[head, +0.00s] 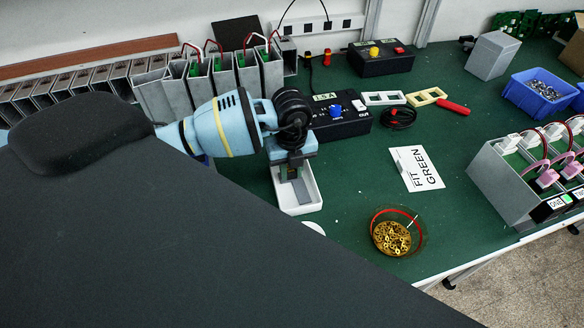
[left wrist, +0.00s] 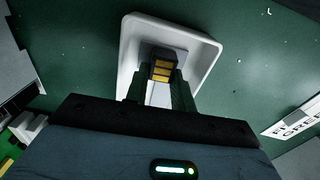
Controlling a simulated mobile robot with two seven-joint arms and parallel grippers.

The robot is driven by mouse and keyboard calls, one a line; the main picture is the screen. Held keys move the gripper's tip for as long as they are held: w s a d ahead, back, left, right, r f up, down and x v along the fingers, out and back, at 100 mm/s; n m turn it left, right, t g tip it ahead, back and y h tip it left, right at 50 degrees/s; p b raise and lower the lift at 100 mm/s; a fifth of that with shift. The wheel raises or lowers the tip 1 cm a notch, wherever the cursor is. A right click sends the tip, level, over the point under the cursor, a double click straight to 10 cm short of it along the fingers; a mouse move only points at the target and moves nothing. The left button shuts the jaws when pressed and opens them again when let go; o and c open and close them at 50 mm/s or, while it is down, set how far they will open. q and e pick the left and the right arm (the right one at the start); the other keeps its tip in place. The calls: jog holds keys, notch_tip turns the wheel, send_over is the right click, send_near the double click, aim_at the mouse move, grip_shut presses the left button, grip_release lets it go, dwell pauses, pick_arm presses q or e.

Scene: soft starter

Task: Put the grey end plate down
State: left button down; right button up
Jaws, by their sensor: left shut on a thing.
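My left gripper (head: 289,172) points down over a white tray (head: 312,201) in the middle of the bench. In the left wrist view its dark fingers (left wrist: 160,88) are shut on the grey end plate (left wrist: 157,98), whose light grey face shows between them. The white tray (left wrist: 203,52) lies around and beyond the fingertips there. In the head view the gripper hides most of the plate, and I cannot tell whether it touches the tray floor. My right gripper is not in view.
Grey housings (head: 160,88) line the back left. Green bench (head: 350,205) is clear between tray and bowl.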

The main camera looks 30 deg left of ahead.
aim_at(291, 172)
pick_arm(q)
jog(key=c, duration=1.2)
grip_release()
notch_tip(291, 172, up, 12)
jog(key=shift+r, duration=0.15)
